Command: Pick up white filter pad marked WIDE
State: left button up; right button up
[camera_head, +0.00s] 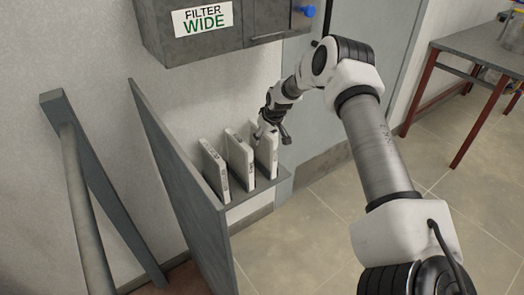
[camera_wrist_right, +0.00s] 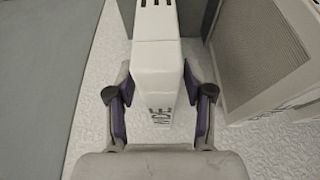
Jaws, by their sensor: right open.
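Several white filter pads stand upright on a grey shelf in the head view: one at the left (camera_head: 214,172), one in the middle (camera_head: 239,158) and one at the right (camera_head: 269,160). My right gripper (camera_head: 268,131) is at the top of the right pad. In the right wrist view, a white pad (camera_wrist_right: 155,62) with dark lettering that reads as WIDE, partly cut off, stands between the fingers of my right gripper (camera_wrist_right: 158,95). The fingers are open on either side of it, with small gaps showing. My left gripper is not in view.
A grey cabinet (camera_head: 165,44) with a FILTER WIDE label (camera_head: 203,19) hangs above the shelf. A tall grey panel (camera_head: 180,180) borders the shelf's left side. Another framed pad with a grey mesh (camera_wrist_right: 258,60) stands close at the right in the wrist view. A red-legged table (camera_head: 485,45) is far right.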

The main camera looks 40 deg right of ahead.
jog(key=shift+x, duration=1)
jog(key=shift+r, duration=0.25)
jog(key=shift+f, duration=0.3)
grip_shut()
